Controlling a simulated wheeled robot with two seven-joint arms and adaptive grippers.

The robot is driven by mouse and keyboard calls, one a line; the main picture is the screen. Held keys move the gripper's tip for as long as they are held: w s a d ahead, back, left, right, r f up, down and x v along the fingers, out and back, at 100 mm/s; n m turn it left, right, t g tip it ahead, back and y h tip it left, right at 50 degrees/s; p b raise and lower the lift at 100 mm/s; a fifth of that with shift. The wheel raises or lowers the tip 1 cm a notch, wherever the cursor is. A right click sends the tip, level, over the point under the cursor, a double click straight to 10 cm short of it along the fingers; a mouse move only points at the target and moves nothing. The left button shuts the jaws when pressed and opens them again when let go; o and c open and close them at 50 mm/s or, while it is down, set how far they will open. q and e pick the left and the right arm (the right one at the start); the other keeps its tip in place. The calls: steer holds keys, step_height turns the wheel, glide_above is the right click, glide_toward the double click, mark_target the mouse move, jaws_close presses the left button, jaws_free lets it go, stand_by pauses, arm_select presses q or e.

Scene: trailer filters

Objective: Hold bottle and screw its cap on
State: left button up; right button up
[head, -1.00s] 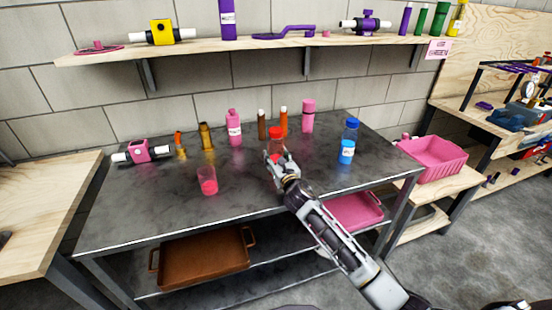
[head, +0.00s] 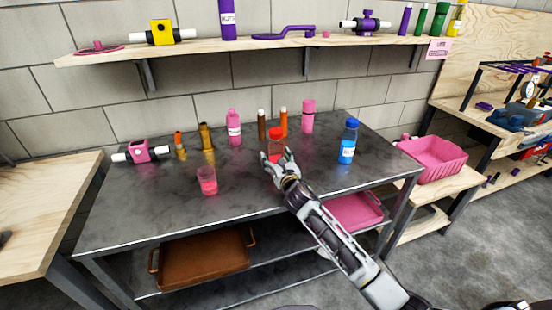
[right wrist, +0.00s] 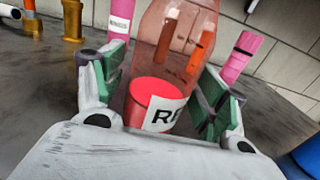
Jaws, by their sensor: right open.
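A clear bottle (head: 276,148) with a red cap (head: 276,132) at its top and red contents stands upright on the dark metal table. In the right wrist view the bottle (right wrist: 180,45) carries a white label, and its top is out of frame. My right gripper (head: 281,160) is open at the near side of the bottle. Its green-padded fingers (right wrist: 165,95) stand on either side of the bottle's lower part, with visible gaps. In the head view the gripper hides the bottle's base. My left gripper is not in view.
A blue-capped bottle (head: 348,143) stands to the right, and a pink cup (head: 207,181) to the front left. Pink and orange bottles (head: 234,127) stand behind. The table (head: 150,215) is clear along its front left. A shelf (head: 200,48) hangs above.

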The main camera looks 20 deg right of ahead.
steer(key=shift+s, duration=0.25)
steer(key=shift+s+p, duration=0.3)
steer(key=shift+s, duration=1.9)
steer(key=shift+s+d, duration=0.15)
steer(key=shift+s, duration=2.75)
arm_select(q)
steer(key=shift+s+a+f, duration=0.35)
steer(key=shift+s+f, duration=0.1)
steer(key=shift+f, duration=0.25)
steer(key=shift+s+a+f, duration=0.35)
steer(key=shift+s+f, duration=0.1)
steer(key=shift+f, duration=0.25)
arm_select(e)
steer(key=shift+s+r, duration=0.1)
steer(key=shift+s, duration=0.55)
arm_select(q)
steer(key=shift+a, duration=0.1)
